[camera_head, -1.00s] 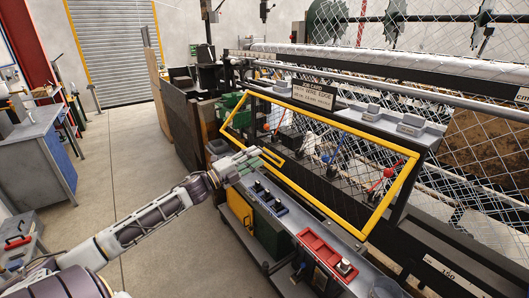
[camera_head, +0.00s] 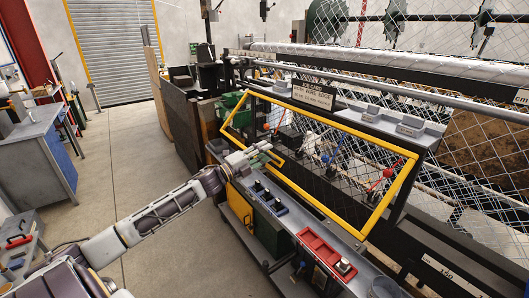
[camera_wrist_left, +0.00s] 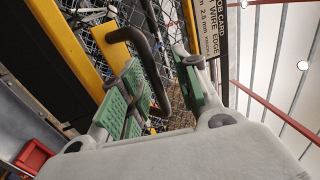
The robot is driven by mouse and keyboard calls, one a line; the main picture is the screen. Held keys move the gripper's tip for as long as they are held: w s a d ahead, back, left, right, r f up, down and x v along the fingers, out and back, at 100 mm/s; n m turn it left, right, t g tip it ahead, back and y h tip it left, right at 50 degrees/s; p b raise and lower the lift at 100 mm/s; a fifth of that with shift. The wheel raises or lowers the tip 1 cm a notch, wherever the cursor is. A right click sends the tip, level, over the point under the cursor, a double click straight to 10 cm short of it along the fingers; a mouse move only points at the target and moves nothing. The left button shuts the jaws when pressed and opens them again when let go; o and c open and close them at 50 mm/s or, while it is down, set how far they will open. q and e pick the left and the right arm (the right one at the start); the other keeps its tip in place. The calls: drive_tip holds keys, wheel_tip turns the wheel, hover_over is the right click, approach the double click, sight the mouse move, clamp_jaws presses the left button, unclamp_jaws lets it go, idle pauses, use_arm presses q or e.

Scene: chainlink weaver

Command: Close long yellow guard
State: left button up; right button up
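The long yellow guard (camera_head: 391,197) is a large yellow frame across the front of the machine in the head view, with levers visible through it. In the left wrist view a yellow bar of it (camera_wrist_left: 66,42) runs down the upper left, with a curved black handle (camera_wrist_left: 147,62) beside it. My left gripper (camera_head: 267,152) is at the left part of the guard. Its green-padded fingers (camera_wrist_left: 158,92) are apart, with the handle between them in the wrist view. A gap shows between the handle and the right-hand finger; contact with the other finger is unclear. My right gripper is out of view.
A control console with knobs and a red tray (camera_head: 318,247) stands below the guard. A black job card sign (camera_head: 313,95) is above it. Wire mesh and a roller (camera_head: 390,62) lie behind. The concrete floor (camera_head: 140,180) to the left is clear, up to a grey workbench (camera_head: 35,150).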

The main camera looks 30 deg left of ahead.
use_arm(q)
drive_tip(key=shift+w, duration=0.15)
drive_tip(key=shift+c, duration=0.4)
drive_tip(key=shift+w+d, duration=0.1)
clamp_jaws()
drive_tip(key=shift+r, duration=0.1)
